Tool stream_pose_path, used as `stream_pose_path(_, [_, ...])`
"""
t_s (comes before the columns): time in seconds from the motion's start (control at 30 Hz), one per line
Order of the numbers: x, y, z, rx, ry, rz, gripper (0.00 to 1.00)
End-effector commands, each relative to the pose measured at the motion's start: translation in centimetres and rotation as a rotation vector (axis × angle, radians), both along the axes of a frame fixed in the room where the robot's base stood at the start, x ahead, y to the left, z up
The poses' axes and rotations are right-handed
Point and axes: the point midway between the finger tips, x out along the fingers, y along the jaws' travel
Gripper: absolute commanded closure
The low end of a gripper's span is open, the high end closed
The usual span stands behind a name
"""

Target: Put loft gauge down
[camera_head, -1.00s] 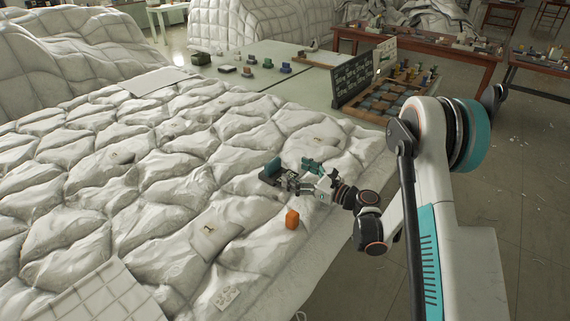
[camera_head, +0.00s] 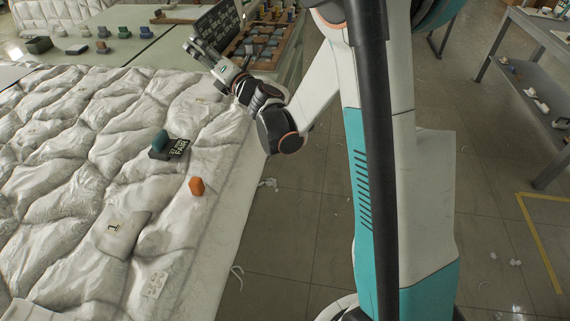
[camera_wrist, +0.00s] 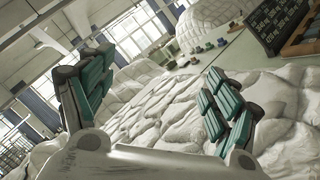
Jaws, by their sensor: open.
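A dark block with white lettering and a teal rounded part (camera_head: 160,141) lies on the white quilted duvet (camera_head: 75,150), near its right edge. It is the likeliest loft gauge, though I cannot be sure. Nothing grips it. My gripper (camera_head: 194,46) is raised beyond it, near the duvet's far right corner and the green table. In the wrist view my gripper (camera_wrist: 160,65) has its teal-padded fingers spread wide, with nothing between them.
An orange block (camera_head: 196,186) sits on the duvet, nearer than the dark block. A small pad marked 1 (camera_head: 113,232) and a paper label (camera_head: 155,284) lie nearer still. A black lettered board (camera_head: 216,27) and a wooden rack (camera_head: 258,47) stand behind my gripper.

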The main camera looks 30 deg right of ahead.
Motion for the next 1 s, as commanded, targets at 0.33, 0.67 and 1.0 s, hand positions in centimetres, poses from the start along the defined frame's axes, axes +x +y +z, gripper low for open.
stream_pose_path(0.33, [-6.4, -6.6, 5.9, 0.648, 0.257, -0.261, 0.18])
stream_pose_path(0.67, [-17.1, -9.2, 3.4, 1.261, 0.511, -0.512, 0.18])
stream_pose_path(1.0, [-31.5, -6.8, -3.5, 1.825, 0.791, -0.818, 0.18])
